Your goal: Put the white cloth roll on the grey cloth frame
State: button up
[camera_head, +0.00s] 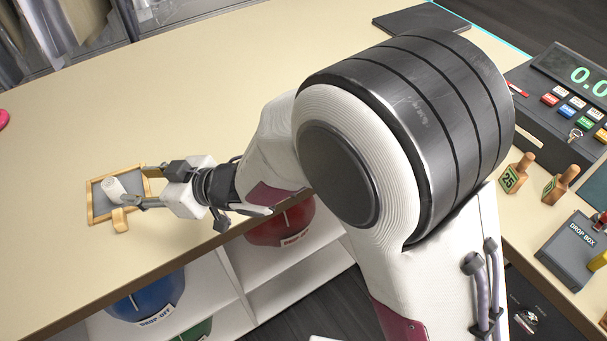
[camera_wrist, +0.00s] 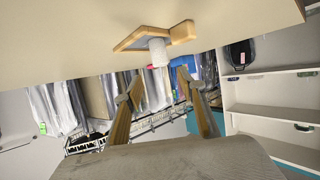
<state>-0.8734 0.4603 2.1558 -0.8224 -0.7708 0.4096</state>
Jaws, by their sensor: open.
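The cloth frame (camera_head: 97,207) is a wooden-edged square with a grey cloth inside and a small wooden tab at its near side. It lies on the counter at the left. The white cloth roll (camera_head: 113,187) is over the grey cloth and appears to stand on it, roughly upright. In the wrist view the roll (camera_wrist: 158,52) shows against the frame (camera_wrist: 135,38), beyond my fingertips. My gripper (camera_head: 138,186) is open, its fingers on either side and just right of the roll. In the wrist view the gripper (camera_wrist: 153,86) has clear space between its fingers.
The beige counter (camera_head: 200,90) is bare around the frame. Its near edge lies below, above a blue bin (camera_head: 148,298) and a red bin (camera_head: 282,228). A till (camera_head: 560,100), wooden stamps (camera_head: 515,172) and a drop box (camera_head: 572,255) stand at the right.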

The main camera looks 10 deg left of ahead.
jog(key=w+d+r+m+t+h, duration=0.2)
jog(key=w+d+r+t, duration=0.1)
jog(key=w+d, duration=0.35)
jog(key=w+d+r+m+t+h, duration=0.1)
jog(key=w+d+r+m+t, duration=0.15)
jog(key=w+d, duration=0.4)
jog(key=w+d+r+m+t+h, duration=0.1)
jog(key=d+r+m+h, duration=0.15)
jog(key=d, duration=0.75)
jog(key=w+d+r+m+t+h, duration=0.2)
jog(key=d+h, duration=0.1)
jog(key=d, duration=0.7)
jog(key=s+d+r+m+g+h, duration=0.15)
jog(key=s+d, duration=0.25)
jog(key=d, duration=0.4)
jog(key=s+d+m+h, duration=0.3)
jog(key=s+d, duration=0.1)
jog(key=d, duration=0.4)
jog(key=s+d+f+m+g, duration=0.1)
jog(key=s+d, duration=0.2)
jog(key=s, duration=0.4)
jog(key=s+d+f+m+g, duration=0.1)
jog(key=s+d+m, duration=0.1)
jog(key=s+d, duration=0.2)
jog(key=shift+s+g, duration=0.4)
jog(key=shift+s, duration=1.5)
